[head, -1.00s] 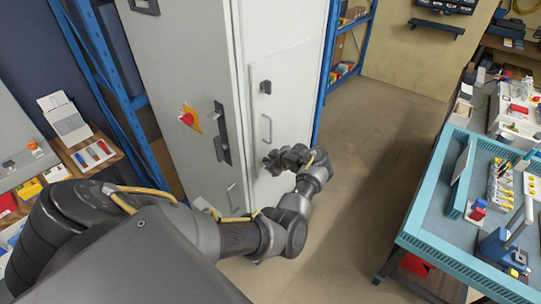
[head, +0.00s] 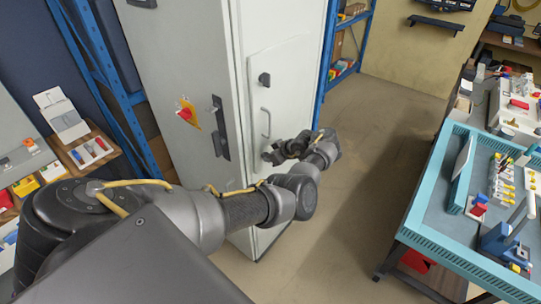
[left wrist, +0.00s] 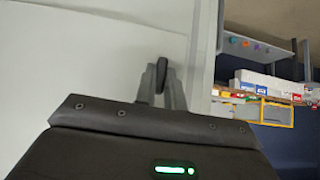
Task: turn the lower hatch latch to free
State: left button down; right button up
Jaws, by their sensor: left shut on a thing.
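The hatch is a pale panel (head: 285,95) on the right-hand face of the tall grey-white cabinet. It carries a dark upper latch (head: 264,79) and a bar handle (head: 266,122). My left gripper (head: 270,155) is at the lower part of the hatch, below the handle, and covers the lower latch in the head view. In the left wrist view, the dark lower latch (left wrist: 162,70) stands between the fingertips, and the gripper is shut on it. How far the latch is turned is hard to tell. My right gripper is not in view.
A red and yellow switch (head: 187,112) and a dark door handle (head: 220,128) are on the cabinet's other face. Blue shelving (head: 322,65) stands behind. A workbench with a teal tray (head: 440,245) is at the right. The floor between is clear.

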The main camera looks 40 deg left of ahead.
pick_arm(q)
jog(key=c, duration=1.5)
grip_release()
jog(key=v, duration=1)
jog(key=shift+d+r+p, duration=0.2)
jog(key=shift+r+p, duration=0.05)
jog(key=shift+p, duration=0.15)
